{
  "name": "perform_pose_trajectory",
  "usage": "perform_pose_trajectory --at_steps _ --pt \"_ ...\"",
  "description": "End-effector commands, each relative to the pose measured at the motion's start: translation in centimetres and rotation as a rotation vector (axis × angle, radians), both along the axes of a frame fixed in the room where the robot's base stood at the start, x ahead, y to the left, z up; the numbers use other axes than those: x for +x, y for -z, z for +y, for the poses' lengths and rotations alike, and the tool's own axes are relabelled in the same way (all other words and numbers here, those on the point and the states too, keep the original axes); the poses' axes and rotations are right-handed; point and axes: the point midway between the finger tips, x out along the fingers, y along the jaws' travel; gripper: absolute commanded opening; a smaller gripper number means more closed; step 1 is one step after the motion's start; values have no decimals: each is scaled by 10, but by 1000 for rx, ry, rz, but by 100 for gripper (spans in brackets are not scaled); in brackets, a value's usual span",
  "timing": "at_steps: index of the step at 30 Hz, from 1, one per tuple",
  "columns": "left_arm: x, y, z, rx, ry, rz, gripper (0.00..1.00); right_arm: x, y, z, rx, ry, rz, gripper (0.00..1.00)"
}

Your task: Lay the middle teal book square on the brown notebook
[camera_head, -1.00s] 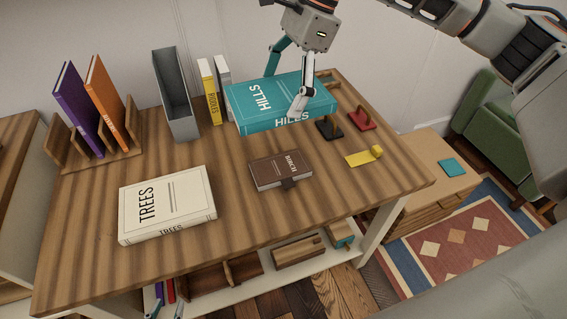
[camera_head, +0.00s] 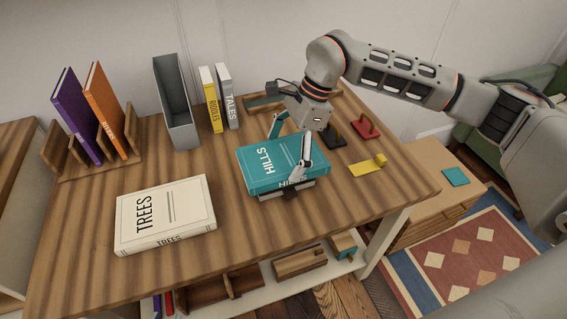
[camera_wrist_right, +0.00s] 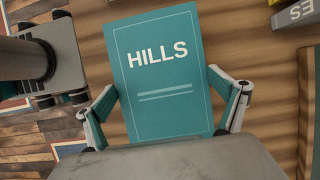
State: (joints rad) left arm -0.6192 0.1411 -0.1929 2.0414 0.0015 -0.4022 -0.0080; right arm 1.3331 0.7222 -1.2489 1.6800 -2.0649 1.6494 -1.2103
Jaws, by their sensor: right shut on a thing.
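The teal HILLS book (camera_head: 262,170) lies flat over the brown notebook and hides nearly all of it. Only the front edge and dark clasp of the brown notebook (camera_head: 290,194) show below the book's front. I cannot tell whether the two touch or how squarely they line up. My right gripper (camera_head: 288,155) is shut on the teal book, with one finger at each side. In the right wrist view the book (camera_wrist_right: 165,100) sits between the fingers, title upright. My left gripper is not in view.
A white TREES book (camera_head: 165,212) lies to the left. Behind stand a grey file holder (camera_head: 177,105), a yellow book (camera_head: 211,100) and a grey TALES book (camera_head: 229,98). Black and red bookends (camera_head: 366,127) and a yellow item (camera_head: 368,166) lie to the right.

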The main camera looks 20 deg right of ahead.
Motion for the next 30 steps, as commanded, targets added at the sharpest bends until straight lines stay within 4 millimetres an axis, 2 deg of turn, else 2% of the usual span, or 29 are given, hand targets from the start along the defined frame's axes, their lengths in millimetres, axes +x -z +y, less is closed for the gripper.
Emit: perform_pose_trajectory --at_steps 3,7,18,19,30 --pt "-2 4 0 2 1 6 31 -1 19 0 1 1 4 62" --pt "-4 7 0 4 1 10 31 0 34 0 1 0 3 62" --pt "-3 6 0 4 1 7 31 0 37 0 1 0 0 62" --pt "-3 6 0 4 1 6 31 0 38 0 0 0 1 98" --pt "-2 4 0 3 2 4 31 0 33 0 0 0 0 100"
